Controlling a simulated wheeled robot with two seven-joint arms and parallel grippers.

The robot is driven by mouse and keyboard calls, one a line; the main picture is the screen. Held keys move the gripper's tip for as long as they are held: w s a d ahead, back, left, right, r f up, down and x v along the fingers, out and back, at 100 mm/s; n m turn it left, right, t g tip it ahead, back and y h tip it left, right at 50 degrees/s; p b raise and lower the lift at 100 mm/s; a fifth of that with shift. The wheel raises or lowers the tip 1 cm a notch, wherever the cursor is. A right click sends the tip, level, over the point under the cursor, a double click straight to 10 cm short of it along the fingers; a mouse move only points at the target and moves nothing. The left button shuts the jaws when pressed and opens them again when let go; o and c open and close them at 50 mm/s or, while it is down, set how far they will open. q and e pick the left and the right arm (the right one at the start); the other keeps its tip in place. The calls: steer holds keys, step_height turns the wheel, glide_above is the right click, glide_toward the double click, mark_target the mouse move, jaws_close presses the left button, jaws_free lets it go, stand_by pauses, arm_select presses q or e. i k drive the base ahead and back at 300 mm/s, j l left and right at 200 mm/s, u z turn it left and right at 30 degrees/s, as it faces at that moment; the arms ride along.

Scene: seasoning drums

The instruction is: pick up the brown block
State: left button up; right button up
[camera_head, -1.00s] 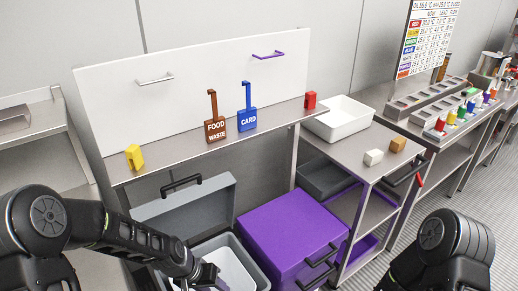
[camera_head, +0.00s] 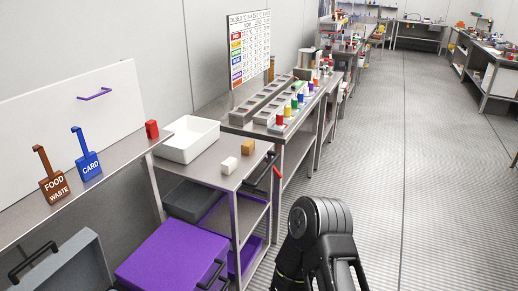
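The brown block (camera_head: 248,146) sits on the metal side table (camera_head: 203,171), close to its right end. A white block (camera_head: 229,165) lies just in front and to the left of it, apart from it. My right arm shows at the bottom centre, in front of the table and well short of the block. Its dark end part (camera_head: 345,272) is cut by the lower edge, and I cannot tell the state of its fingers. My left gripper is not in this view.
A white tub (camera_head: 187,139) stands behind the blocks. A red block (camera_head: 152,129) and the hanging food waste (camera_head: 53,187) and card (camera_head: 89,168) tags are left. A purple bin (camera_head: 170,255) stands below. Open grey floor (camera_head: 400,180) lies right.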

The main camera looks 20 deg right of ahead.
mark_target(247, 148)
steer(key=i+l+z, duration=0.1)
steer(key=z, duration=0.25)
steer(key=i+l+z, duration=0.15)
steer(key=z, duration=0.2)
steer(key=i+l+z, duration=0.1)
steer(key=z, duration=0.25)
steer(key=i+l+z, duration=0.1)
steer(key=i+z, duration=0.35)
steer(key=i, duration=1)
